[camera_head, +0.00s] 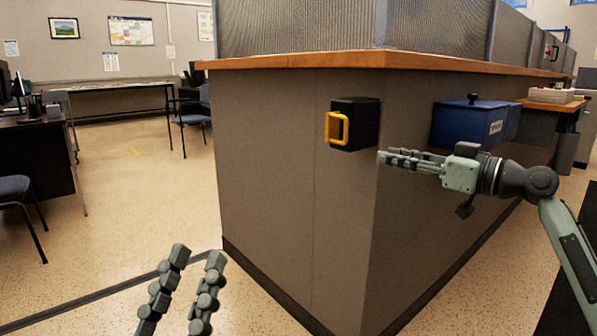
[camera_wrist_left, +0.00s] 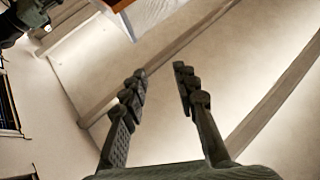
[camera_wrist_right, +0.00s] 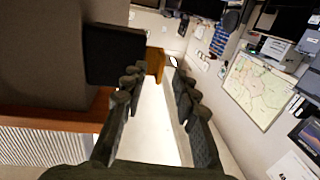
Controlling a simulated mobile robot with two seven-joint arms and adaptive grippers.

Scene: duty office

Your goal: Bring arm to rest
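My right gripper (camera_head: 384,157) is in front of the grey counter panel, its fingers pointing left, just right of and below a black box (camera_head: 364,123) with a yellow handle (camera_head: 337,127). In the right wrist view its fingers (camera_wrist_right: 154,74) are apart with nothing between them; the black box (camera_wrist_right: 115,55) and yellow handle (camera_wrist_right: 155,64) show beyond the tips. My left gripper (camera_head: 197,256) is low at the bottom of the head view, over the floor left of the counter. Its fingers (camera_wrist_left: 158,72) are apart and empty in the left wrist view.
The counter (camera_head: 290,190) with its wooden top (camera_head: 290,62) fills the middle. A blue box (camera_head: 468,121) is fixed on its right side, behind my right gripper. Desks and chairs (camera_head: 190,118) stand at the left. The speckled floor (camera_head: 130,200) between is clear.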

